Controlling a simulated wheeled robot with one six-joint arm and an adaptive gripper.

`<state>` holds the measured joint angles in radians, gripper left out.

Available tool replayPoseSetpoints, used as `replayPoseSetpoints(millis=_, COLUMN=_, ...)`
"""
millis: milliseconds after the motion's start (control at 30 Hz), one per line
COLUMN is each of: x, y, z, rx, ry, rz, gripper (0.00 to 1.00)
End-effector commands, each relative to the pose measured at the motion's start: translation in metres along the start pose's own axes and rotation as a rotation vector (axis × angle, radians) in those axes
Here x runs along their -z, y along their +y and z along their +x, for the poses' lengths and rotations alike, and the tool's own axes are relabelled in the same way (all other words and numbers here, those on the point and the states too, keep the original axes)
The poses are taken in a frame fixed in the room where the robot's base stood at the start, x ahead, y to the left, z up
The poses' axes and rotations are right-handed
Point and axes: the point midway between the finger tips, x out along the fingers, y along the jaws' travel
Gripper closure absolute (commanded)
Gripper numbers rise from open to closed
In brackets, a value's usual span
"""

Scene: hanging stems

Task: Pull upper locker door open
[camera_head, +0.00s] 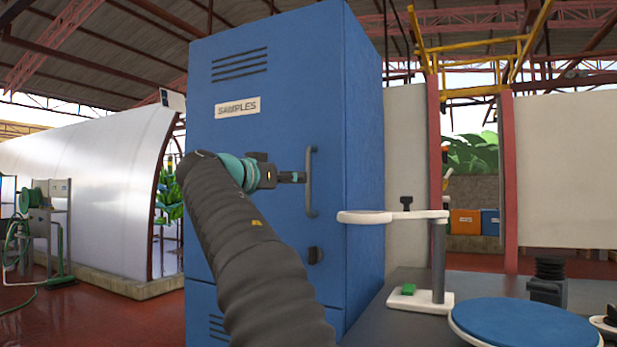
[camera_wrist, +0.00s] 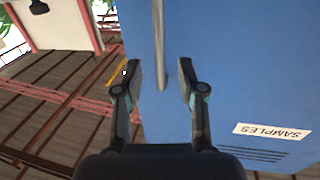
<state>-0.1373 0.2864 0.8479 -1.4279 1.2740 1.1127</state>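The blue locker (camera_head: 365,150) stands upright in the middle of the head view. Its upper door (camera_head: 285,90) has a "SAMPLES" label, vent slots and a grey vertical bar handle (camera_head: 310,180) near its right edge. The door looks closed. My gripper (camera_head: 300,177) is level with the handle, just left of it in the head view. In the wrist view my gripper (camera_wrist: 160,78) is open, with the handle (camera_wrist: 159,50) running between its two fingers. Neither finger visibly touches the handle. My arm covers part of the lower locker front.
A dark latch (camera_head: 315,255) sits below the handle. At right, a dark table (camera_head: 400,310) carries a white stand (camera_head: 438,260) with a round top, a blue disc (camera_head: 525,328) and a small black device (camera_head: 548,280). A white curved tunnel (camera_head: 90,190) is at left.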

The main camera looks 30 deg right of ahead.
Motion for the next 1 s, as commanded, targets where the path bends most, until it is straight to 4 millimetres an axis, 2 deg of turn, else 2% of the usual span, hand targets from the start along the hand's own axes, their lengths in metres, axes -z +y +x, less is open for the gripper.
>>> replayPoseSetpoints(millis=33, x=0.002, y=0.001, z=0.011, rx=-0.005, ry=-0.001, rz=-0.001, gripper=0.61)
replayPoseSetpoints(millis=200, x=0.001, y=0.001, z=0.04, rx=-0.002, ry=-0.001, rz=-0.001, gripper=0.61)
replayPoseSetpoints(millis=400, x=0.001, y=0.0, z=0.061, rx=-0.002, ry=0.0, rz=-0.002, gripper=0.61)
replayPoseSetpoints(millis=800, x=0.0, y=0.0, z=0.068, rx=0.001, ry=0.0, rz=-0.001, gripper=0.61)
replayPoseSetpoints(millis=833, x=0.0, y=0.0, z=0.068, rx=0.001, ry=0.0, rz=-0.001, gripper=0.63)
replayPoseSetpoints(millis=967, x=0.0, y=0.0, z=0.068, rx=0.001, ry=0.0, rz=-0.001, gripper=0.96)
replayPoseSetpoints(millis=1000, x=0.0, y=0.0, z=0.068, rx=0.001, ry=0.0, rz=-0.001, gripper=1.0)
